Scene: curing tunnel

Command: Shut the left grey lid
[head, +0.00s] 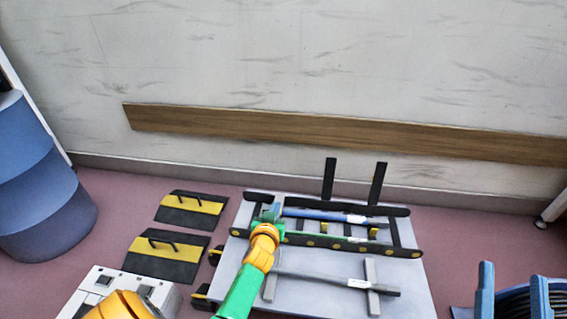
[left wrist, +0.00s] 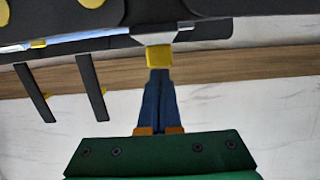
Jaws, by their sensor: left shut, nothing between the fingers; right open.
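My left gripper (head: 272,210) is over the left part of the black-railed frame (head: 325,244) on a light grey platform (head: 325,299). In the left wrist view its blue fingers (left wrist: 160,78) are shut and empty. Their tips are at a yellow block (left wrist: 159,56) below a small grey part (left wrist: 155,38) on a black piece; I cannot tell whether they touch. I cannot make out for certain which part is the left grey lid; my gripper and arm cover that part of the frame in the head view. My right gripper is not in view.
Two black panels with yellow stripes and handles, a rear one (head: 191,210) and a front one (head: 166,256), lie left of the platform. Two black posts, left (head: 329,180) and right (head: 377,184), rise behind the frame. A blue drum (head: 42,185) stands far left.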

